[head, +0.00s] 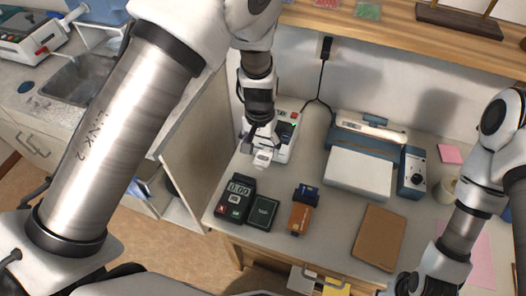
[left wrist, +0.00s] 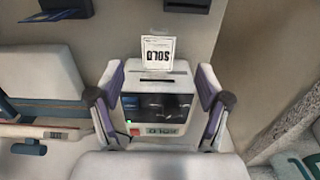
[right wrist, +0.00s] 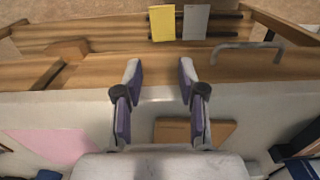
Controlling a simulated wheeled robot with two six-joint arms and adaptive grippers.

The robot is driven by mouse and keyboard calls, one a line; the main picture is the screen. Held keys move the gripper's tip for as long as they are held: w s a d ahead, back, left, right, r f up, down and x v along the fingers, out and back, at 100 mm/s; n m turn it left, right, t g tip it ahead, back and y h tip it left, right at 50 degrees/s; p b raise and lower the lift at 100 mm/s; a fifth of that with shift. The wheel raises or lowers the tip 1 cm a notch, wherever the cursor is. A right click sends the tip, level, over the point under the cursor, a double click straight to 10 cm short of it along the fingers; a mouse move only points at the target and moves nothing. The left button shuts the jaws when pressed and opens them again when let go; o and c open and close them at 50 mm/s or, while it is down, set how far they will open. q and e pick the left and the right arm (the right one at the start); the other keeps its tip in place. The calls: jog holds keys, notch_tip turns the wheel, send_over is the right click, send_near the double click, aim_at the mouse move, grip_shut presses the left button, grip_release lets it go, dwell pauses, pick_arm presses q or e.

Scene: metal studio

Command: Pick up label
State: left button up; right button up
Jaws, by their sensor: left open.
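A white label (left wrist: 158,52) printed "SOLD" stands out of the slot of a small label printer (left wrist: 157,112) in the left wrist view. The printer (head: 286,146) also shows in the head view, at the back left of the counter. My left gripper (left wrist: 160,78) is open, with its fingers on either side of the printer's top and the label just beyond the fingertips. Nothing is between its fingers in a grip. In the head view the left gripper (head: 263,150) partly hides the printer. My right gripper (right wrist: 159,72) is open and empty near the counter's front edge.
A card terminal (head: 236,198), a dark green box (head: 263,212) and an orange-brown box (head: 300,218) sit in front of the printer. A white and blue machine (head: 360,172) stands to the right. A brown notebook (head: 379,237) lies at the front right.

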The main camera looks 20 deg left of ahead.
aim_at(261, 162)
pick_arm(q)
jog(key=shift+s+f+p, duration=0.15)
jog(key=shift+f+p, duration=0.25)
jog(key=shift+f, duration=0.2)
jog(key=shift+s+f+p, duration=0.15)
jog(key=shift+f+p, duration=0.2)
jog(key=shift+f, duration=0.25)
jog(key=f, duration=0.3)
jog(key=shift+w+d, duration=0.15)
jog(key=shift+w, duration=0.15)
jog(key=shift+s, duration=0.1)
jog(key=shift+s, duration=0.1)
jog(key=shift+f, duration=0.25)
jog(key=c, duration=0.8)
